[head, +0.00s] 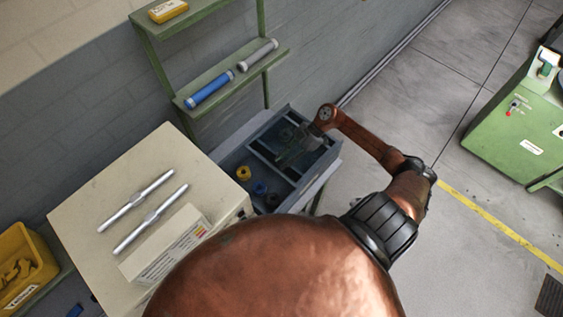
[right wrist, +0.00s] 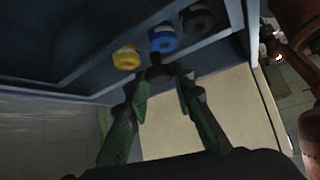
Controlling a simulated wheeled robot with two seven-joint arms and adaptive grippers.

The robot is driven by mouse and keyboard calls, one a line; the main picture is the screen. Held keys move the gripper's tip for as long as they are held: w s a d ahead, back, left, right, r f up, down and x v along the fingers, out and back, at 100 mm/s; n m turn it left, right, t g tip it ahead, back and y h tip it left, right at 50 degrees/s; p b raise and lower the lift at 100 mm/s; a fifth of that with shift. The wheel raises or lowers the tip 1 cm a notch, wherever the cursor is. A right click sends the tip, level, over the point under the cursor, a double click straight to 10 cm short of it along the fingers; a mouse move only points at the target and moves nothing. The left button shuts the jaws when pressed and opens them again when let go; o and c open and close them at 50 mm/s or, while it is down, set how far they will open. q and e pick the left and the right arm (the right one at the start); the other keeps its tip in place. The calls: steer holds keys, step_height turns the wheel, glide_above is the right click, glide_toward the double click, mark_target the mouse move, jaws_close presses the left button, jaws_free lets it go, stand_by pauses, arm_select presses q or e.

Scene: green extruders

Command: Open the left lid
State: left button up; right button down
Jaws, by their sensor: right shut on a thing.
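A blue-grey open tray (head: 219,152) with compartments stands beside the cream cabinet in the head view. I cannot make out for certain which part is the left lid. My right gripper (head: 297,148) is over the tray's far right part in the head view. In the right wrist view my right gripper (right wrist: 158,78) has its green and dark fingers closed around a small dark knob-like thing (right wrist: 157,73). What the knob belongs to is unclear. My left gripper is not in view.
Yellow (head: 243,173), blue (head: 259,188) and black (head: 272,201) rolls lie at the tray's near side. The cream cabinet top (head: 100,190) holds two silver bars. A green shelf (head: 225,82) stands behind.

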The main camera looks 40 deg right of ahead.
steer(key=c, duration=2)
jaws_free()
steer(key=shift+c, duration=0.2)
steer(key=o, duration=0.3)
steer(key=v, duration=1.2)
